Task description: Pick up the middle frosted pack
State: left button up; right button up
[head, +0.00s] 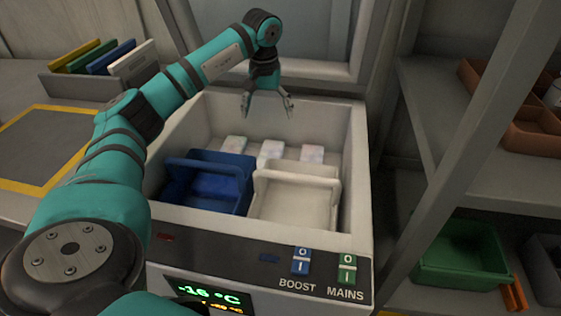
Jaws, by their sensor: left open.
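Three pale frosted packs lie in a row at the back of the open white freezer bin. The middle frosted pack (271,150) sits between the left pack (234,145) and the right pack (312,153). My left gripper (268,112) hangs fingers down above the row, roughly over the middle pack. It is open and empty, apart from the packs. My right gripper is not in view.
A blue basket (208,190) and a white basket (296,203) with raised handles fill the front of the freezer (357,170). Its front panel has BOOST and MAINS switches. Shelves with brown trays and a green crate (458,258) stand at right.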

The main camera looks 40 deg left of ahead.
pick_arm(q)
jog(key=b, duration=0.2)
send_over(270, 154)
jog(key=f, duration=1.1)
jog(key=shift+s+d+f, duration=0.15)
jog(key=shift+s+d, duration=0.15)
jog(key=shift+w+f+b, duration=0.1)
jog(key=shift+f+b, duration=0.2)
jog(key=shift+f, duration=0.35)
jog(key=f, duration=0.3)
jog(key=f+b, duration=0.1)
jog(key=f, duration=0.1)
jog(key=shift+w+a, duration=0.1)
jog(key=shift+a, duration=0.15)
jog(key=shift+r, duration=0.15)
jog(key=shift+c, duration=1)
jog(key=c, duration=1.3)
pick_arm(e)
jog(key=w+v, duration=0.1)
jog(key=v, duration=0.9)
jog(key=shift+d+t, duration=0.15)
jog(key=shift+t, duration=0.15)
